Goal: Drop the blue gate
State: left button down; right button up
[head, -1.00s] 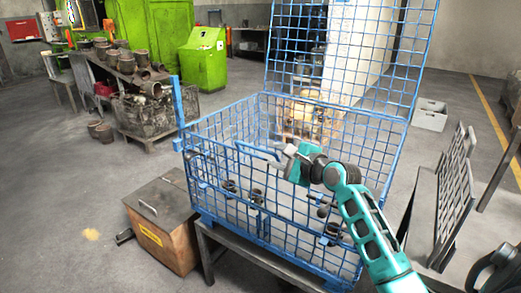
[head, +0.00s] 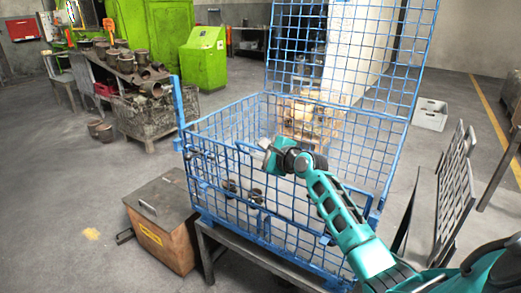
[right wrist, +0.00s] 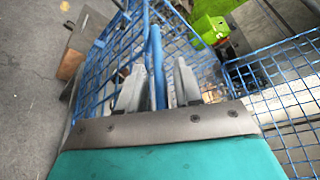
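A blue wire-mesh crate (head: 215,122) stands on a low dark metal stand. Its blue front gate (head: 225,178) is upright, with a blue tube handle (head: 240,149) along its top. My right gripper (head: 265,144) is over the crate's front side, beside the handle's right end. In the right wrist view a blue bar (right wrist: 157,60) runs between the two grey fingers (right wrist: 158,88). The fingers are apart, with gaps beside the bar. Contact cannot be told. My left gripper is not in view.
Dark metal parts (head: 256,195) lie inside the crate. Its tall mesh back panel (head: 340,55) stands upright. A brown box (head: 160,222) stands at the crate's left front. A grey slatted rack (head: 455,190) stands at right.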

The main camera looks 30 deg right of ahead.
grip_shut()
dwell(0.3)
